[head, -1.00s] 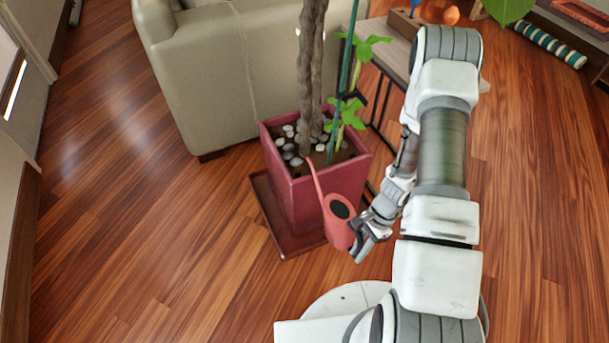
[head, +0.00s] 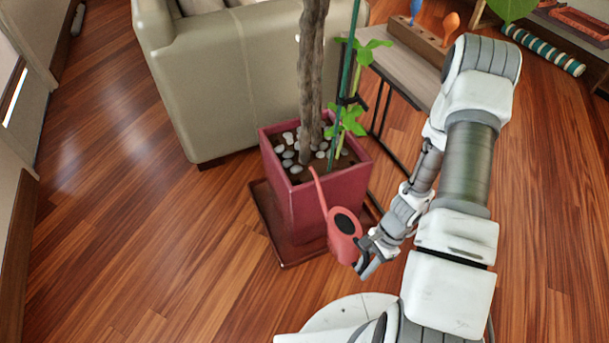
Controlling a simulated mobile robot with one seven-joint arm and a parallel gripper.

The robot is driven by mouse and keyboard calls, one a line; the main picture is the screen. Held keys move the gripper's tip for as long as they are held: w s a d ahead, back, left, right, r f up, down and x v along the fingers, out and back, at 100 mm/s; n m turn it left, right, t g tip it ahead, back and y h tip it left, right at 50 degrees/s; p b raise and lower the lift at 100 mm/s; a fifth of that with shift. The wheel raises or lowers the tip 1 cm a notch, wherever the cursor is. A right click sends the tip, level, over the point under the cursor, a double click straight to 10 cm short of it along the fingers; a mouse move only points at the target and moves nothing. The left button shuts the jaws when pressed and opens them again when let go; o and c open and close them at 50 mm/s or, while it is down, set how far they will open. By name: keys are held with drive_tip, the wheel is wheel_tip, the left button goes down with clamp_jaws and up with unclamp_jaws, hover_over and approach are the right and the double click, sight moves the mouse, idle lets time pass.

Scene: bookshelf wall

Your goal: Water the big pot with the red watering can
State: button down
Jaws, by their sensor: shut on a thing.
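The big pot (head: 312,207) is a square, dark red planter with soil, pale and grey stones, a thick trunk and a green staked plant in it. It stands on a dark red square tray (head: 285,249). The red watering can (head: 344,246) is in front of the pot's near right side, with its long spout pointing up and left and the spout tip near the pot's front rim. My gripper (head: 366,256) is shut on the watering can at its right side. The can's handle is mostly hidden by my gripper. I cannot see any water.
A beige armchair (head: 232,80) stands right behind the pot. A low grey-topped table (head: 405,65) with a wooden holder (head: 414,38) is behind at the right. A striped roll (head: 543,50) lies further back. The wooden floor at the left (head: 110,190) is clear.

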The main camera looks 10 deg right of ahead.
drive_tip(key=s+d+r, duration=0.1)
drive_tip(key=s+r, duration=0.2)
drive_tip(key=s, duration=0.2)
drive_tip(key=shift+s+d+p, duration=0.3)
drive_tip(key=shift+d, duration=0.1)
drive_tip(key=shift+s, duration=0.1)
idle(0.3)
